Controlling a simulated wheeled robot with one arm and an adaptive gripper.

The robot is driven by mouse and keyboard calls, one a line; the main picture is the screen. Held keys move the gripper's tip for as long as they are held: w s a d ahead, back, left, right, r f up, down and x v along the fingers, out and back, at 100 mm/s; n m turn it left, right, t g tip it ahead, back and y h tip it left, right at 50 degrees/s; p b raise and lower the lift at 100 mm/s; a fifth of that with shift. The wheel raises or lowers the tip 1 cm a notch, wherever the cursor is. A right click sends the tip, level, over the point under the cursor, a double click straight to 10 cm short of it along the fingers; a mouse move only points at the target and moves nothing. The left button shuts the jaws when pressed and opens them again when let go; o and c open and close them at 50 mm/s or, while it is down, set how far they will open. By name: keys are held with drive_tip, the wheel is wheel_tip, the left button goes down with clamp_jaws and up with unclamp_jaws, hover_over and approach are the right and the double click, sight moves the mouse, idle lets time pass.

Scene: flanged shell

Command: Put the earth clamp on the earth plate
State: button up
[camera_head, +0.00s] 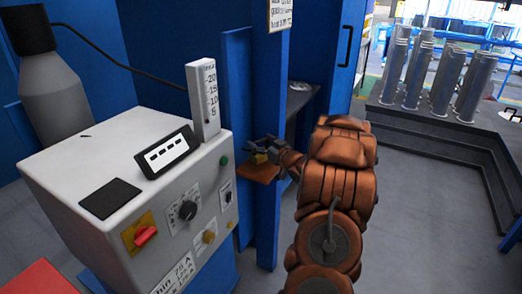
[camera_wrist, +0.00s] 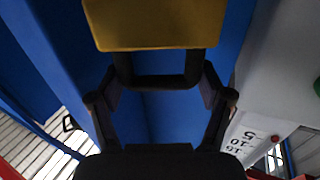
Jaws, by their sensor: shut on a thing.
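My gripper (camera_head: 276,147) is at the end of my copper-coloured arm, in front of the blue post. It is shut on the earth clamp, a small yellow piece (camera_head: 258,157) with a dark grip. In the wrist view the clamp's yellow block (camera_wrist: 155,25) fills the top, and its dark handle sits between the fingers of my gripper (camera_wrist: 160,82). The earth plate seems to be the brown copper-coloured plate (camera_head: 258,174) jutting from the blue post, just below the clamp in the head view. I cannot tell whether clamp and plate touch. The plate is not recognisable in the wrist view.
A grey control box (camera_head: 130,190) with knobs, a red switch and an upright scale (camera_head: 203,100) stands close to the left of the gripper. The blue post (camera_head: 266,80) rises right behind it. Metal cylinders (camera_head: 440,82) stand on a dark step at the back right. Grey floor is open at right.

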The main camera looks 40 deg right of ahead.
drive_tip(key=shift+w+f, duration=0.1)
drive_tip(key=shift+f, duration=1.55)
drive_tip(key=shift+f, duration=0.2)
drive_tip(key=o, duration=1.6)
drive_tip(key=shift+o, duration=0.2)
drive_tip(key=shift+r, duration=0.1)
drive_tip(key=s+a+b, duration=0.1)
drive_tip(key=s, duration=1.1)
drive_tip(key=shift+a, duration=0.1)
